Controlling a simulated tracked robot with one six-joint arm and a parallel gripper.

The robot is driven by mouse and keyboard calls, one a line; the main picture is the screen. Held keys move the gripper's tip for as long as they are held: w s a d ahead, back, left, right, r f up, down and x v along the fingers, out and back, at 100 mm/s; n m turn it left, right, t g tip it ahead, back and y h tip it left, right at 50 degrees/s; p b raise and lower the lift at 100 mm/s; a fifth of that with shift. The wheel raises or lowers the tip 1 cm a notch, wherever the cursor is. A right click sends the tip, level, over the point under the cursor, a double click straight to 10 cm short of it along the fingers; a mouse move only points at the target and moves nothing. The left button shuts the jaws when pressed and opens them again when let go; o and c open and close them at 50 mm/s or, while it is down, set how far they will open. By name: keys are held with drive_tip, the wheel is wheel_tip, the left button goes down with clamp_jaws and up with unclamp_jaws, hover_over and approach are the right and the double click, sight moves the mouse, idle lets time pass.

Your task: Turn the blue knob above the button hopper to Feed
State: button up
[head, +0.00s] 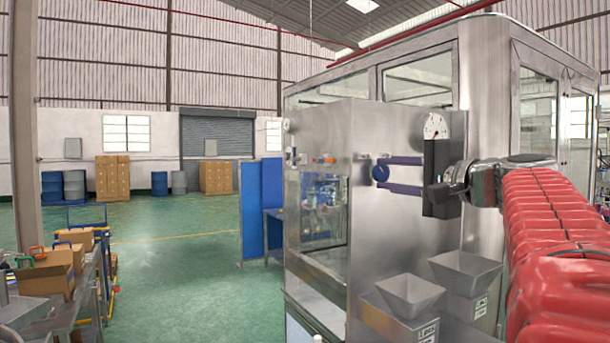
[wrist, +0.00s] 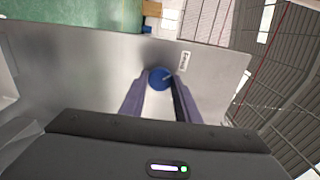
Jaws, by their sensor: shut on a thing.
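The blue knob (head: 380,174) sits on the steel side panel of the machine, above the left one of two grey hoppers. It also shows in the wrist view (wrist: 158,77), with a pale mark on its face. My gripper (head: 383,173) reaches in from the right, its two dark purple fingers one above the other, shut on the knob. In the wrist view the fingertips (wrist: 160,83) sit on either side of the knob. A small white label (wrist: 185,61) is beside the knob; its lettering is too small to read surely.
The left hopper (head: 409,298) and the right hopper (head: 465,271) stand below my gripper on labelled boxes. The glazed machine cabinet (head: 485,90) rises behind. Open green floor (head: 185,275) lies to the left.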

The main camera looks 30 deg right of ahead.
drive_tip(key=shift+a+f+n, duration=0.1)
drive_tip(key=shift+f+n, duration=0.1)
drive_tip(key=shift+n, duration=0.4)
drive_tip(key=o, duration=1)
drive_tip(key=shift+r, duration=0.1)
drive_tip(key=shift+o, duration=0.2)
drive_tip(key=shift+s, duration=0.1)
drive_tip(key=s, duration=1.3)
drive_tip(key=shift+s+d, duration=0.25)
drive_tip(key=shift+s, duration=0.05)
